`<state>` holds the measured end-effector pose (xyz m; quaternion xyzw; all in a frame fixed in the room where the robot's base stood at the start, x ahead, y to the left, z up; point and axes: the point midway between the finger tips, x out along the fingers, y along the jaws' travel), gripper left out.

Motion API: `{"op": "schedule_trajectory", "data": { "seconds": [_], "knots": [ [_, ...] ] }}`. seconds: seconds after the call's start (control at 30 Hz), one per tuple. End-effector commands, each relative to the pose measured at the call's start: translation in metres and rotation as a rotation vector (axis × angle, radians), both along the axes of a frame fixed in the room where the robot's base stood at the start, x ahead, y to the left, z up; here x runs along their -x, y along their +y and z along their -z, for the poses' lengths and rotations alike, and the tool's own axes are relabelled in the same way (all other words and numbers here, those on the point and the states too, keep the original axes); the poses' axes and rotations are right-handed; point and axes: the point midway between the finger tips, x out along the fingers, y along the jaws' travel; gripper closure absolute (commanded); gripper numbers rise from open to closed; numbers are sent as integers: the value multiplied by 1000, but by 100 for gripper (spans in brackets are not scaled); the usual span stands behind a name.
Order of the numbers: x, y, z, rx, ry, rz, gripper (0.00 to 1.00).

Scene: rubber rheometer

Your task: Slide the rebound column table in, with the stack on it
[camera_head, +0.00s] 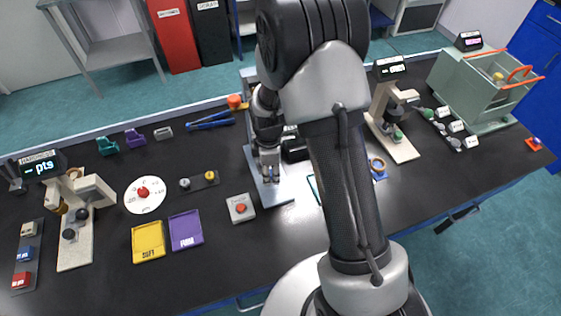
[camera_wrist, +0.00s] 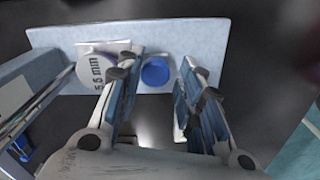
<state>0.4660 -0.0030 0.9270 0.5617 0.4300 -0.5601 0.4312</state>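My gripper (camera_head: 269,178) points down over the pale blue-grey base plate (camera_head: 277,197) of the instrument at mid-bench. In the wrist view my gripper (camera_wrist: 158,62) is open, its two fingers well apart. Beyond the fingertips lies the pale blue plate (camera_wrist: 60,36), with a white piece marked 5.5 mm (camera_wrist: 92,66) at left and a round blue piece (camera_wrist: 155,72) between the fingers. The left finger overlaps the white piece's edge in the picture; contact cannot be told. My arm hides much of the instrument, and I cannot tell which part is the sliding table or the stack.
A hardness tester (camera_head: 78,215) stands at left and another beige instrument (camera_head: 392,125) at right. Yellow (camera_head: 148,242) and purple (camera_head: 186,230) trays and a red-button box (camera_head: 241,208) lie left of my gripper. A green bin (camera_head: 465,88) stands far right.

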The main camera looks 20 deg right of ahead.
Motion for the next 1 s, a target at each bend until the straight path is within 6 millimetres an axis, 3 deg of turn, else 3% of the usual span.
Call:
{"op": "schedule_trajectory", "data": {
  "seconds": [0.53, 1.0],
  "knots": [
    [108, 0, 1, -1, 6, 0, 66],
    [103, 0, -100, 0, -2, 0, 66]
  ]
}}
